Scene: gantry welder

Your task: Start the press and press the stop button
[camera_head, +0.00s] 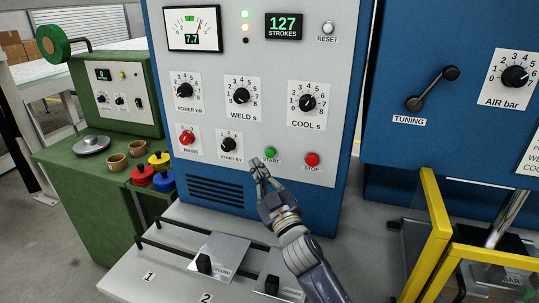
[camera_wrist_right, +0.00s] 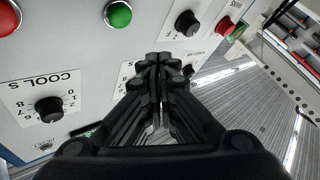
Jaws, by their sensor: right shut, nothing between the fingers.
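The green START button (camera_head: 270,153) and the red STOP button (camera_head: 312,159) sit low on the grey panel face of the blue machine (camera_head: 257,60). My right gripper (camera_head: 258,168) is shut and empty, just below and left of the START button. A small gap or contact with the panel cannot be told. In the right wrist view the shut fingers (camera_wrist_right: 158,60) point toward the panel, with the green button (camera_wrist_right: 118,14) beside them and the red button (camera_wrist_right: 8,18) at the far left edge. The display (camera_head: 284,26) reads 127 strokes. My left gripper is not in view.
Knobs for power, weld (camera_head: 241,96) and cool (camera_head: 308,103), and a red MAINS switch (camera_head: 187,138), surround the buttons. Sliding trays (camera_head: 222,255) lie below on the bench. A yellow guard frame (camera_head: 437,215) stands at right; a green bench (camera_head: 80,190) with cups stands left.

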